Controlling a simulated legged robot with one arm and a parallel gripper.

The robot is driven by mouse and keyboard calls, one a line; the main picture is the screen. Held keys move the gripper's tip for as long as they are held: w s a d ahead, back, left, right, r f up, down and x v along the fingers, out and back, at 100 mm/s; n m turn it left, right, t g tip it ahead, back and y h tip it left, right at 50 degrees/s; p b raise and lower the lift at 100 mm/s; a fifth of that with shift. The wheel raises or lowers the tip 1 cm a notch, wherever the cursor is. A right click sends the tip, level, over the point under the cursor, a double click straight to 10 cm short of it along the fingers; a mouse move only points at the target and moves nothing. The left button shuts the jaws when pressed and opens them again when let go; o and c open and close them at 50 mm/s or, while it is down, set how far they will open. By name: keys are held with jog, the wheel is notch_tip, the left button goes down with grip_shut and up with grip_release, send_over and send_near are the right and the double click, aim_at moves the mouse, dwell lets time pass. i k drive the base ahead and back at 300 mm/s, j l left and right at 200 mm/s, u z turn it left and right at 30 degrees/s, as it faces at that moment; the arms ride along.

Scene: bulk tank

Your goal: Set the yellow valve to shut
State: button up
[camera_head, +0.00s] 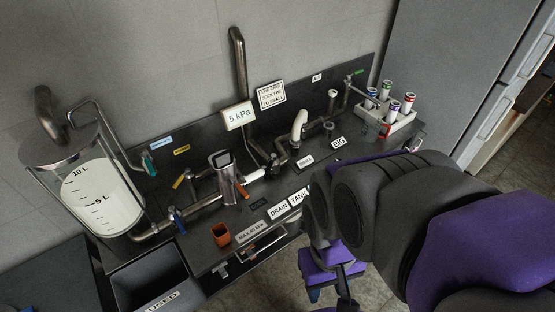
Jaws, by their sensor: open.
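The yellow valve handle (179,181) is a small yellow-orange lever on the pipework, right of the tank, below a yellow label (181,150). It slants down and to the left in the picture; whether this is open or shut I cannot tell. My gripper (329,294) is at the lower middle, in front of the bench and well to the right of the valve. It is open, with nothing seen between its fingers. My dark and purple arm covers the lower right and hides part of the bench's front.
Close to the yellow lever are a teal handle (149,164), a blue handle (179,220) and an orange-red lever (241,189). A clear tank (108,190) stands left.

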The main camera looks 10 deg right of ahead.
aim_at(179, 182)
jog(key=i+j+z, duration=0.1)
jog(key=i+j, duration=0.65)
jog(key=i+l, duration=0.05)
